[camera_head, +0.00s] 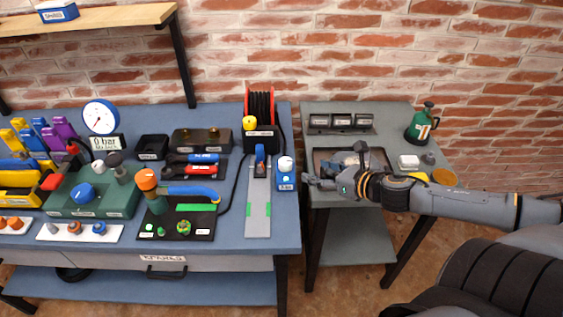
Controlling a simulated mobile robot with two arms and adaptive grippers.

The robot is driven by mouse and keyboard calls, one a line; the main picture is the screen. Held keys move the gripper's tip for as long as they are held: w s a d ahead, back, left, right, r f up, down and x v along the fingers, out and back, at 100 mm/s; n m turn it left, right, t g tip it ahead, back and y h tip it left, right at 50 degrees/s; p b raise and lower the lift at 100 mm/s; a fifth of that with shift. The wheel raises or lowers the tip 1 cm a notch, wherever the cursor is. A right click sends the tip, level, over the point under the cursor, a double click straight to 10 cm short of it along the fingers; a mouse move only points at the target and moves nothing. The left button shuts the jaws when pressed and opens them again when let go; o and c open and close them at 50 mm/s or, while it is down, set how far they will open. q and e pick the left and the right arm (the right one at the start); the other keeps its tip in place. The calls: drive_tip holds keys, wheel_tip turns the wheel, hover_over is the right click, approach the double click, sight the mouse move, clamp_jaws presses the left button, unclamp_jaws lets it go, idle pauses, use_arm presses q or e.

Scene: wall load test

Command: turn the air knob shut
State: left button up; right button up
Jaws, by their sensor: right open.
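Several knobs show on the blue workbench at the left, and their labels are too small to read, so I cannot tell for sure which is the air knob. A blue knob (84,192) sits on a green block (118,201) below a round gauge (101,117) and a display reading 0 bar (107,143). A yellow knob (249,123) is by the hose reel, and a white knob (285,163) tops a small blue box. My right gripper (309,181) is open, over the grey side table, pointing left and apart from these knobs. My left gripper is out of view.
A hose reel (260,105) stands at the back of the bench (228,220). A black board (202,222) carries an orange-topped fitting with a blue handle. The side table (399,114) holds a tray and a green bottle (422,124). A shelf (90,20) overhangs at upper left.

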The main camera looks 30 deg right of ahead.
sight(287, 162)
drive_tip(key=shift+x, duration=6.9)
drive_tip(key=shift+a+f, duration=0.1)
drive_tip(key=shift+c, duration=0.5)
drive_tip(key=c, duration=1.1)
